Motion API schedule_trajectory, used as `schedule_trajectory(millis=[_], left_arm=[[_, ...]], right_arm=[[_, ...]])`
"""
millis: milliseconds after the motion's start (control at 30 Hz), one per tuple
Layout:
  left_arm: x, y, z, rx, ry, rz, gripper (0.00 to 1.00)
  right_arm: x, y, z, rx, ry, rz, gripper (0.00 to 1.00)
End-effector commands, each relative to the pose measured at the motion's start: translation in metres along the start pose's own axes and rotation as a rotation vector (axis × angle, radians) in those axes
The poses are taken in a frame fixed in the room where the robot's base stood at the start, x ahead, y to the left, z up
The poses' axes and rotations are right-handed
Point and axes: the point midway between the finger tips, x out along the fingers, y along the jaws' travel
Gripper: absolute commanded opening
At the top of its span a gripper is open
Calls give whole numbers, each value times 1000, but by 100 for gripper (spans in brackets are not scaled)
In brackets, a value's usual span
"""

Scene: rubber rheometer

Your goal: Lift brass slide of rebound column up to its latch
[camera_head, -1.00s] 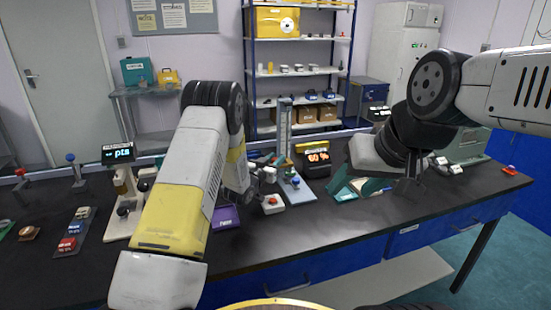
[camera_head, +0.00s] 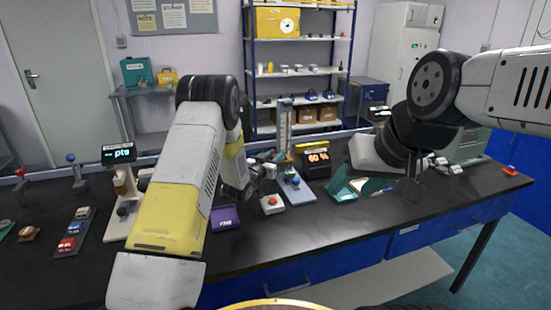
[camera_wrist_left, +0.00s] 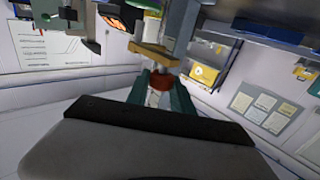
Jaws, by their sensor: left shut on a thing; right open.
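The rebound column (camera_head: 284,132) stands upright on a pale blue base (camera_head: 297,191) near the middle of the bench. In the left wrist view, the brass slide (camera_wrist_left: 155,53) sits across the column, just beyond my fingertips. My left gripper (camera_wrist_left: 158,94) has teal fingers shut on a small red and white part, apparently the slide's grip; the exact contact is partly hidden. In the head view, my left gripper (camera_head: 265,160) is beside the column, mostly hidden by its wrist. The latch cannot be made out. My right gripper (camera_head: 408,190) is open, dark and small, well right of the column.
A display reading 60 % (camera_head: 317,158) stands right of the column. A red-button box (camera_head: 272,204) and a purple block (camera_head: 225,217) lie in front. A white stand with a display (camera_head: 118,153) is at left.

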Motion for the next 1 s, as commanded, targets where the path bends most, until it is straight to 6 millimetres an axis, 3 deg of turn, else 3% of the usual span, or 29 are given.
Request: schedule_trajectory(millis=[400,600,800,1000], left_arm=[[-1,-1,-111,1,4,-2,0],[-1,-1,-155,0,3,-1,0],[0,-1,-180,0,1,-1,0],[0,0,-187,0,-1,0,0]], right_arm=[[0,0,0,0,0,0,50],[0,0,0,0,0,0,50],[0,0,0,0,0,0,50],[0,0,0,0,0,0,50]])
